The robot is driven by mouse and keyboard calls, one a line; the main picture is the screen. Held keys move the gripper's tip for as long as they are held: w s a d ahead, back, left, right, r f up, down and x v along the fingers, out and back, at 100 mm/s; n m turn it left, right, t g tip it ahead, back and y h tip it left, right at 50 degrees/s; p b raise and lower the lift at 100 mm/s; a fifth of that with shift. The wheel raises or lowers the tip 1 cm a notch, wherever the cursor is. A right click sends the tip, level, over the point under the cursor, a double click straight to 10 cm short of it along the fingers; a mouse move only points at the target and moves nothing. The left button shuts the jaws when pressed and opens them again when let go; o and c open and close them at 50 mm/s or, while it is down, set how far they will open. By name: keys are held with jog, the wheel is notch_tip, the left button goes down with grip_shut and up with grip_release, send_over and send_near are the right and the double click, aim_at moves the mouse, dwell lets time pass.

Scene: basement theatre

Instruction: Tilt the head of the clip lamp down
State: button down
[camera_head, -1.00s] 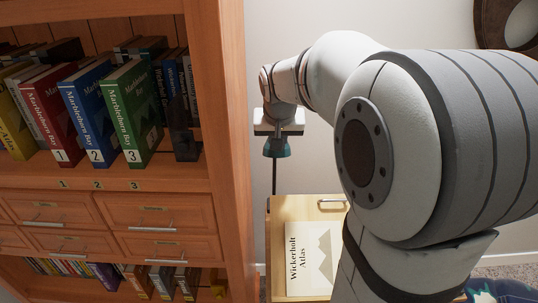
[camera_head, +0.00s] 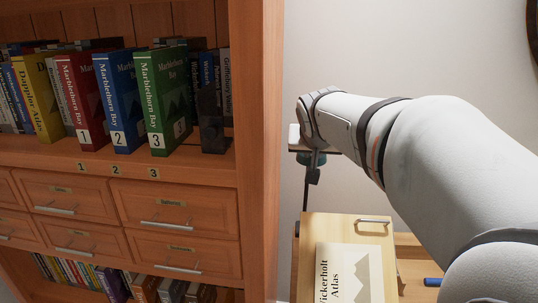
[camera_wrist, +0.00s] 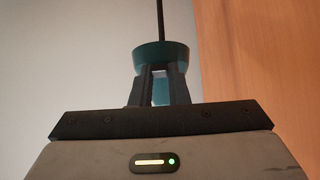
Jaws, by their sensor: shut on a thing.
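The clip lamp has a teal head, seen in the wrist view (camera_wrist: 162,58) as a flared cup with a thin dark stem (camera_wrist: 160,18) running up behind it. The stem (camera_head: 305,196) drops from there towards the wooden cabinet. My gripper (camera_wrist: 161,85) is shut on the lamp head, with one dark finger on either side of its narrow part. The lamp's clip cannot be made out.
A tall bookcase (camera_head: 265,120) with numbered books and drawers stands close left of my gripper. Below is a light wooden cabinet (camera_head: 318,228) with a handle, bearing a Wickerholt Atlas book (camera_head: 345,278). A blue object (camera_head: 433,282) lies to its right. Bare wall is behind.

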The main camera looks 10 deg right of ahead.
jog(key=shift+s+d+f, duration=0.15)
jog(key=shift+d+f, duration=0.05)
jog(key=shift+f, duration=0.2)
jog(key=c, duration=1.5)
grip_release()
jog(key=shift+d+r, duration=0.1)
jog(key=shift+o, duration=0.5)
jog(key=shift+r, duration=0.1)
jog(key=shift+r, duration=0.1)
jog(key=p+v, duration=0.1)
jog(key=v, duration=0.6)
jog(key=shift+s+r, duration=0.15)
jog(key=shift+s, duration=0.05)
